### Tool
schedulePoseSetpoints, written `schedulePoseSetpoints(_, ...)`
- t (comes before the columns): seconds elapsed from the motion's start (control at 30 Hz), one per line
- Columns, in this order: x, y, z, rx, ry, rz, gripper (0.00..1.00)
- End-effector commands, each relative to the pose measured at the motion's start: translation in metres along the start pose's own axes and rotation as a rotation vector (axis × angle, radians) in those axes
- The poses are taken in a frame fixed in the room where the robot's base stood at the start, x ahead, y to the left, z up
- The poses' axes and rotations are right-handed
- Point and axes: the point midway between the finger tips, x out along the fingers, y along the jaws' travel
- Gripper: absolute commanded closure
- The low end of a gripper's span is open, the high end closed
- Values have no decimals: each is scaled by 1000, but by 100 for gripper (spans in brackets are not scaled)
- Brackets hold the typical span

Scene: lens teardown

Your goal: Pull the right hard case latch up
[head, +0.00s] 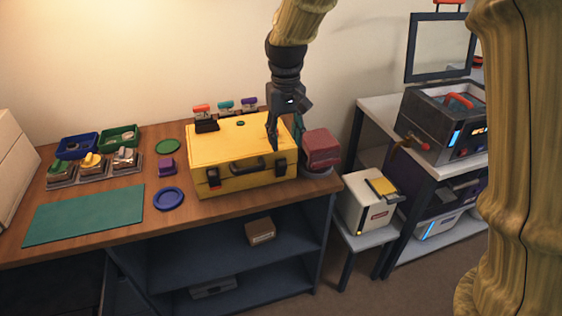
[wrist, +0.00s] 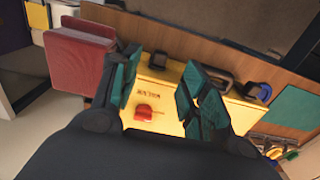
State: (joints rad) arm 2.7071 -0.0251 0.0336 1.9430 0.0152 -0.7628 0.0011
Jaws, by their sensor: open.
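The yellow hard case (head: 230,145) stands closed on the wooden table, its front facing me. Its right latch (head: 280,168) is a dark block on the front right. In the wrist view this latch (wrist: 157,60) shows between and beyond my fingertips. The left latch (head: 213,177) is at the front left, and the dark handle (head: 247,166) lies between them. My gripper (head: 272,143) is open and points down over the right part of the lid, behind the right latch. Its fingers (wrist: 162,68) are apart with nothing held. Whether a fingertip touches the lid cannot be told.
A dark red block (head: 321,145) stands close to the case's right side. A blue dish (head: 168,199), a purple block (head: 166,165) and a green mat (head: 85,215) lie to the left. The table's front edge is just before the case.

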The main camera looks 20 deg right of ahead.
Motion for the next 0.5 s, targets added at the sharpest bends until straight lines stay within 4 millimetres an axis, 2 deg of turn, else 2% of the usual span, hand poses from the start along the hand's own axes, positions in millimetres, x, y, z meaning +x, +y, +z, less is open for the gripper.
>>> schedulePoseSetpoints(0.1, -14, -2, -1, -3, 0, 2, 55)
schedulePoseSetpoints(0.2, -15, -4, -1, -6, -1, 2, 55)
schedulePoseSetpoints(0.37, 1, -6, -1, -9, -4, 2, 55)
schedulePoseSetpoints(0.5, 23, -6, -1, -9, -5, 2, 55)
